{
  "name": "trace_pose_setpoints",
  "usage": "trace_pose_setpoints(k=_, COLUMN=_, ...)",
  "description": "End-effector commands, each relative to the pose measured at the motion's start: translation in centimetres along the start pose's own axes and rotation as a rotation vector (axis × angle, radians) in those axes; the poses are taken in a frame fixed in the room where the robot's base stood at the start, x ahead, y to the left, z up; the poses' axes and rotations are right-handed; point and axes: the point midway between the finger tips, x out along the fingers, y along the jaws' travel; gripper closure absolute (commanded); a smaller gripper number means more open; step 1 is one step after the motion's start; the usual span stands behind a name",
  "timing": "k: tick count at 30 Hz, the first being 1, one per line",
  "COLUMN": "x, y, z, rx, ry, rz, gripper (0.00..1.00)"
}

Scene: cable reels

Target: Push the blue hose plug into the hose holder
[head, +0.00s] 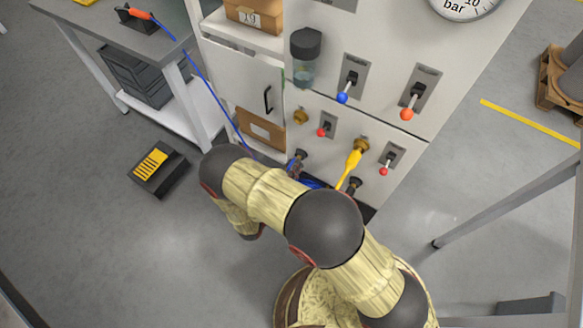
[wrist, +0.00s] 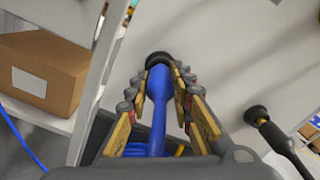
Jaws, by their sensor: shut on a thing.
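The blue hose plug (wrist: 158,90) lies lengthwise between the fingers of my gripper (wrist: 161,72) in the wrist view. My gripper is shut on it. The plug's far end meets a black round hose holder (wrist: 158,58) on the pale panel, right at the fingertips. I cannot tell how deep the plug sits in it. In the head view my arm hides most of the gripper. A dark holder (head: 299,156) shows just past the arm, with a bit of blue beside it.
A second black holder (wrist: 258,116) sticks out at right in the wrist view. A yellow hose plug (head: 353,160) hangs on the panel (head: 400,130), among levers with coloured knobs. A blue hose (head: 214,86) runs from the table (head: 100,38). A cardboard box (wrist: 40,70) stands at left.

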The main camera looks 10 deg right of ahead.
Motion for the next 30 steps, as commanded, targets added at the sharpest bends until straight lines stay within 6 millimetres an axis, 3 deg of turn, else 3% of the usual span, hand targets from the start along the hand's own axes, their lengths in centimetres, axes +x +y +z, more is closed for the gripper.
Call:
trace_pose_setpoints(k=6, x=0.05, y=0.01, z=0.05, rx=0.001, ry=0.0, rz=0.0, gripper=1.0)
trace_pose_setpoints(k=7, x=0.05, y=0.01, z=0.05, rx=0.001, ry=0.0, rz=0.0, gripper=0.76)
trace_pose_setpoints(k=17, x=0.05, y=0.01, z=0.03, rx=0.001, ry=0.0, rz=0.0, gripper=0.57)
trace_pose_setpoints(k=30, x=-0.67, y=0.08, z=0.04, rx=0.0, ry=-0.001, rz=0.002, gripper=0.56)
